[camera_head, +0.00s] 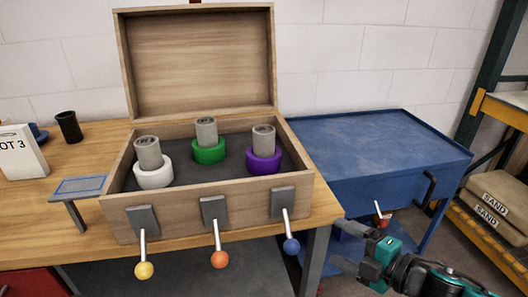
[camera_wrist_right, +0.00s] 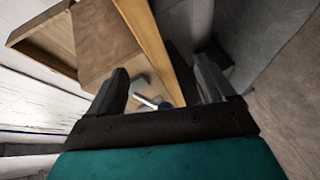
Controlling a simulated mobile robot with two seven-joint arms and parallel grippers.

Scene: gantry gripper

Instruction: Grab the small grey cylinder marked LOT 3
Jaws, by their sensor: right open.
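An open wooden box (camera_head: 200,190) on the workbench holds three small grey cylinders, each standing in a coloured ring. One cylinder (camera_head: 148,152) is in the white ring (camera_head: 154,178), one (camera_head: 207,131) in the green ring (camera_head: 209,152), one (camera_head: 263,138) in the purple ring (camera_head: 264,162). Any markings on the cylinders are too small to read. A white card (camera_head: 20,154) at the far left shows "OT 3", its left part cut off. My right gripper (camera_head: 345,244) is open and empty, low to the right of the box. In the right wrist view its fingers (camera_wrist_right: 163,75) are apart. My left gripper is out of view.
Levers with yellow (camera_head: 144,270), orange (camera_head: 219,259) and blue (camera_head: 291,245) knobs stick out of the box front. The raised lid (camera_head: 196,62) stands behind. A black cup (camera_head: 69,126) is at left. A blue cart (camera_head: 380,140) with a clear top stands at right.

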